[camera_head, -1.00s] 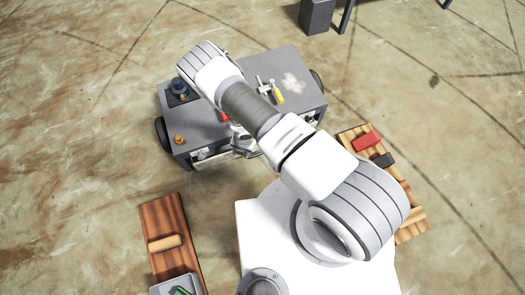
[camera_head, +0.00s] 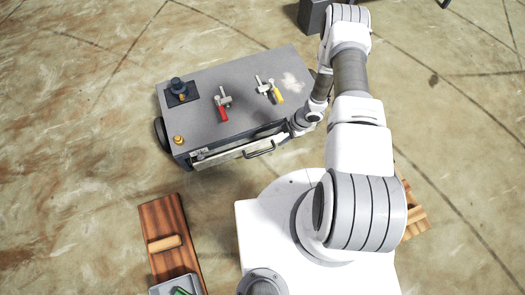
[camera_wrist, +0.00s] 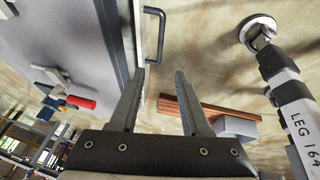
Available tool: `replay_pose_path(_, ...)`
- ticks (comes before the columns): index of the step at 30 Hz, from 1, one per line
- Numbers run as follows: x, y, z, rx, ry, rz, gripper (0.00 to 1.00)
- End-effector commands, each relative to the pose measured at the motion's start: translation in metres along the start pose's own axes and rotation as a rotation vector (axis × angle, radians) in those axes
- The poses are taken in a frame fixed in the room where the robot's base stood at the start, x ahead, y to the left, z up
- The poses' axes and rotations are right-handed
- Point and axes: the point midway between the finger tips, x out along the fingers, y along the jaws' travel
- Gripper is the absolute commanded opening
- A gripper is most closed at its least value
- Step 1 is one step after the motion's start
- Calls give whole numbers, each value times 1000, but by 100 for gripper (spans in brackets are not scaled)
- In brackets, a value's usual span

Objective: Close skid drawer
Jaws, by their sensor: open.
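The skid (camera_head: 215,85) is a grey wheeled box, with its drawer (camera_head: 228,155) on the side nearest me. The pale drawer front stands slightly out from the body. Its dark bar handle (camera_head: 261,150) faces me and also shows in the wrist view (camera_wrist: 160,36). My gripper (camera_wrist: 158,76) is open and empty. It is at the drawer's right end, with one finger close along the skid's front edge and the other over open floor. The handle lies ahead of the fingertips, apart from them in the picture. Whether a finger touches the drawer is hard to tell.
A wooden board (camera_head: 168,225) with a grey tray (camera_head: 177,286) lies on the floor at left. Floor between board and skid is clear.

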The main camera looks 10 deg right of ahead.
Motion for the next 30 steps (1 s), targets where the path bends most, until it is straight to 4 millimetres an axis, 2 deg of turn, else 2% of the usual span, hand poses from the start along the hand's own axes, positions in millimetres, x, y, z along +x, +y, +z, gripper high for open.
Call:
replay_pose_path(18,130,-2,1,-3,1,-2,47)
replay_pose_path(24,158,-1,1,-4,-1,-2,47)
replay_pose_path(30,168,-1,0,-2,-1,-2,47)
